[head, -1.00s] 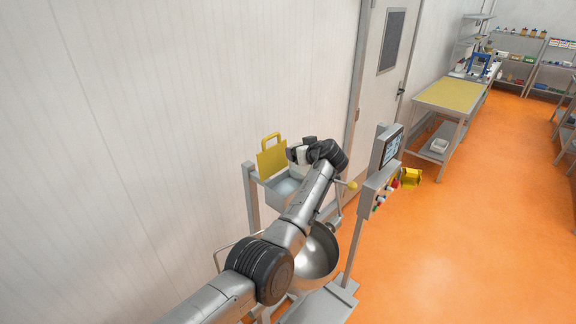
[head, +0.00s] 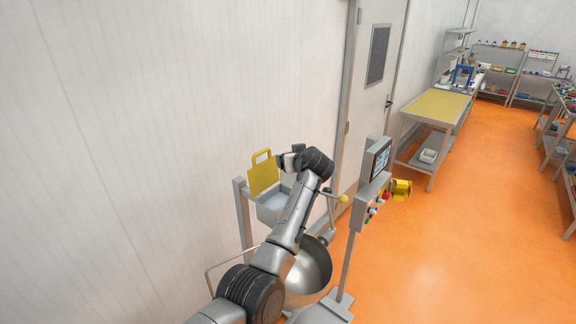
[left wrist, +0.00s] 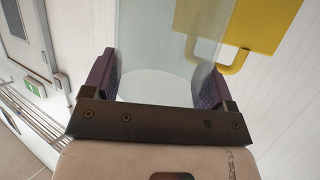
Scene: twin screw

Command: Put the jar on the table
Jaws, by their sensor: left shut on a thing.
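The jar (left wrist: 160,45) shows in the left wrist view as a clear, pale, round-walled body between the two purple finger pads. My left gripper (left wrist: 155,82) is shut on it. In the head view my left gripper (head: 287,161) is just above the grey bin with the yellow handled plate; I cannot make out the jar clearly there. The table (head: 437,104) with a yellow top stands farther off at the upper right, well away from the gripper. My right gripper is not in view.
The grey bin (head: 272,208) and yellow plate (head: 264,178) stand by the wall. A steel bowl (head: 312,272) lies below my arm. A control panel (head: 372,185) on a post stands right of it. Orange floor (head: 450,250) is open at the right.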

